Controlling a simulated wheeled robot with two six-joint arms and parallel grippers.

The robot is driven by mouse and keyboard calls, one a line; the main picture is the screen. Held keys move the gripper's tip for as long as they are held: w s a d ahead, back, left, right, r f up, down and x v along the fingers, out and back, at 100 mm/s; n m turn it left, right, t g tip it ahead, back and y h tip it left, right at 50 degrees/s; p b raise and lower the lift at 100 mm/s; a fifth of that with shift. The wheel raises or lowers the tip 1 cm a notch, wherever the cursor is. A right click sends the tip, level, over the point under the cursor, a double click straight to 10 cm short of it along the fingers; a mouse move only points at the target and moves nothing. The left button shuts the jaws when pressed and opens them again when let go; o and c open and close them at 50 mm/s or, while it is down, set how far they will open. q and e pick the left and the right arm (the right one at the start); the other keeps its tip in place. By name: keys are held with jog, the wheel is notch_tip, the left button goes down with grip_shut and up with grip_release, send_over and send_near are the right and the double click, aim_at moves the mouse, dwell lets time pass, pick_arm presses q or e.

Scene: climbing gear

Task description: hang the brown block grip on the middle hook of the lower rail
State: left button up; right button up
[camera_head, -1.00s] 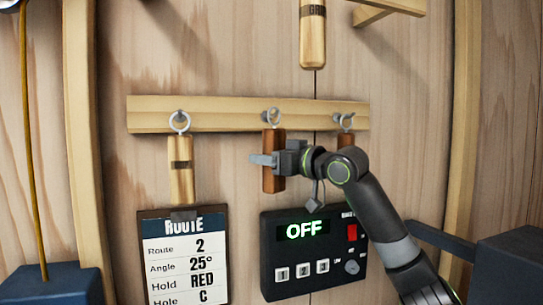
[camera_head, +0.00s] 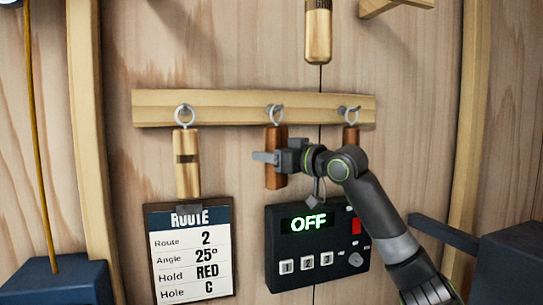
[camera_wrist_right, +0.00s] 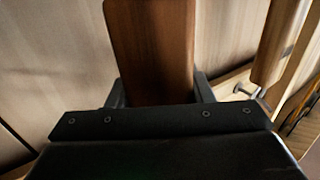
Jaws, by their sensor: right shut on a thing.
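The brown block grip (camera_head: 276,140) is upright at the middle hook (camera_head: 270,108) of the lower rail (camera_head: 228,104), with its ring at the hook. Whether the ring bears on the hook I cannot tell. My right gripper (camera_head: 266,157) is shut on the block around its middle; the block also fills the top centre of the right wrist view (camera_wrist_right: 150,50), between the fingers. A light wooden grip (camera_head: 187,170) hangs from the left hook. Another brown grip (camera_head: 351,136) hangs from the right hook, partly hidden by my right arm. My left gripper is not in view.
A route board (camera_head: 190,250) is below the light grip. A black control box (camera_head: 318,250) reading OFF is just under the held block. Another wooden grip (camera_head: 318,35) hangs above the rail. Wooden posts (camera_head: 92,140) stand at both sides.

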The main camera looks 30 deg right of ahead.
jog(key=o, duration=1.1)
jog(key=shift+s+d+f+b, duration=0.15)
jog(key=shift+s+d+b, duration=0.05)
jog(key=shift+s+b, duration=0.35)
jog(key=shift+b+v, duration=5.75)
jog(key=shift+v, duration=2.4)
